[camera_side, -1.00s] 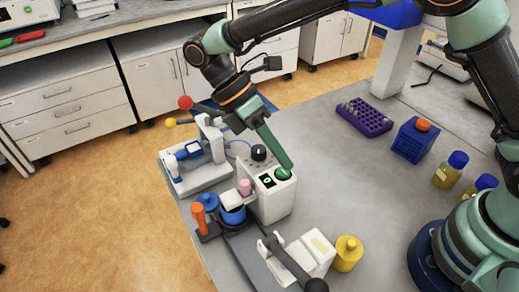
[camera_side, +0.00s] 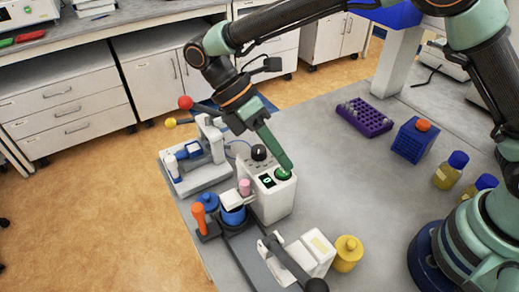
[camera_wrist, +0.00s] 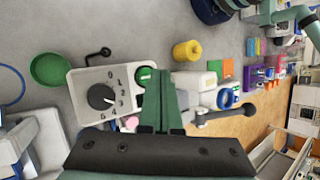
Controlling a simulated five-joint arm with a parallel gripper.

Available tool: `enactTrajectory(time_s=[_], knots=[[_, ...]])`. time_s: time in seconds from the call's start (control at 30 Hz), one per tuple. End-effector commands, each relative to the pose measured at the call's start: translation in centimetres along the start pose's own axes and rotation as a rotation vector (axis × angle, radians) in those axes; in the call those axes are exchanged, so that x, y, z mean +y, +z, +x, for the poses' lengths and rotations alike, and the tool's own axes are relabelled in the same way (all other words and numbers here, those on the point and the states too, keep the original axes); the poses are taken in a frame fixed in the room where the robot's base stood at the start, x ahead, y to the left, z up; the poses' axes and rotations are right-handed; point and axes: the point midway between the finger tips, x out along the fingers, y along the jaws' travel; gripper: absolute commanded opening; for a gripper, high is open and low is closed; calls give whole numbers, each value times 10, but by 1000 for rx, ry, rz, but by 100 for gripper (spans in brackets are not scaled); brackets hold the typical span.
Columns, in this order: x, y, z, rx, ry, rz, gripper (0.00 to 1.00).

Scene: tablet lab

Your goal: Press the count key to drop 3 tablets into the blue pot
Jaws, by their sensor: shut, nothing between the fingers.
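The white counter box (camera_side: 274,204) stands on the grey bench, with a black dial (camera_side: 259,152), a small dark display (camera_side: 267,181) and a round green key (camera_side: 283,175) on its top. My gripper (camera_side: 288,166) is shut and empty, pointing down with its tips at the green key; I cannot tell whether the key is pressed in. In the wrist view my gripper (camera_wrist: 159,78) covers part of the box, and the numbered dial (camera_wrist: 102,96) shows beside it. A blue pot (camera_side: 233,217) stands in front of the box; its inside is not visible.
A pink cylinder (camera_side: 244,187) and an orange-handled piece (camera_side: 199,218) are close by. A lever device (camera_side: 305,258) and yellow pot (camera_side: 348,253) stand in front. A purple rack (camera_side: 365,118) and a blue box (camera_side: 412,140) lie right.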

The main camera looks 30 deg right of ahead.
Motion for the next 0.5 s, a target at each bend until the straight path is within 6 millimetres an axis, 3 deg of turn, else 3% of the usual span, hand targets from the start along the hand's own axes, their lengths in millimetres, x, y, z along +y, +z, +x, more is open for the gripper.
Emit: enactTrajectory(time_s=[0.5], knots=[[4,-1,5,2,-1,0,0]])
